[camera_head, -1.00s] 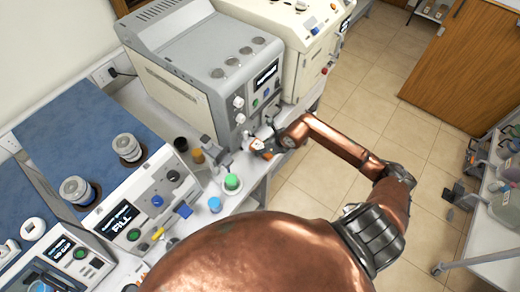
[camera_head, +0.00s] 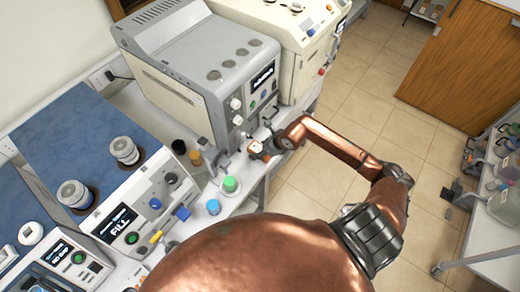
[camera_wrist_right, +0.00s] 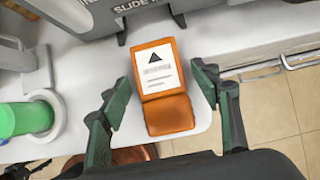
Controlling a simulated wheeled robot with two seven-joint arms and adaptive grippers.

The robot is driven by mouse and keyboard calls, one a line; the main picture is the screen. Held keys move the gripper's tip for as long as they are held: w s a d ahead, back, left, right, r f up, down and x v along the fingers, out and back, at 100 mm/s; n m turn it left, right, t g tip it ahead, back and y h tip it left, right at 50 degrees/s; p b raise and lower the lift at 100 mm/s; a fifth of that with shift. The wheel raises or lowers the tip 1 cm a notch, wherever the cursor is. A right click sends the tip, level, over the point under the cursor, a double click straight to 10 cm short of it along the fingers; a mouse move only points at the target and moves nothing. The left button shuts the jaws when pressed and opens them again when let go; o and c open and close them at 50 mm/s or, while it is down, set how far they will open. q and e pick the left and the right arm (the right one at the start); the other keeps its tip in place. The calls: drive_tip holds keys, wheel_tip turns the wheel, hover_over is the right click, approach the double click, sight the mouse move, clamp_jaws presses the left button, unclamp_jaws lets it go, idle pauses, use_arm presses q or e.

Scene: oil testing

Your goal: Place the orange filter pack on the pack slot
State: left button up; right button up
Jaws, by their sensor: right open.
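The orange filter pack (camera_wrist_right: 165,110) with a white label bearing a black triangle lies on the white bench top near its front edge. It sits between the two green fingers of my right gripper (camera_wrist_right: 162,104), which is open, with a visible gap on each side. In the head view my right gripper (camera_head: 262,148) is small and partly hidden by its own arm, at the bench edge in front of the grey machine. I cannot make out the pack slot for certain in either view. My left gripper is not in view.
A green-capped item on a round white base (camera_head: 231,185) stands close to the left of my right gripper. A grey machine (camera_head: 205,95) stands behind, with a cream machine (camera_head: 290,35) beside it. A blue cap (camera_head: 213,206) and an amber bottle (camera_head: 196,158) are nearby.

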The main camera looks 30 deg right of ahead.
drive_tip(key=b+v, duration=0.1)
drive_tip(key=v, duration=1)
drive_tip(key=shift+s+r, duration=0.2)
drive_tip(key=shift+r, duration=0.1)
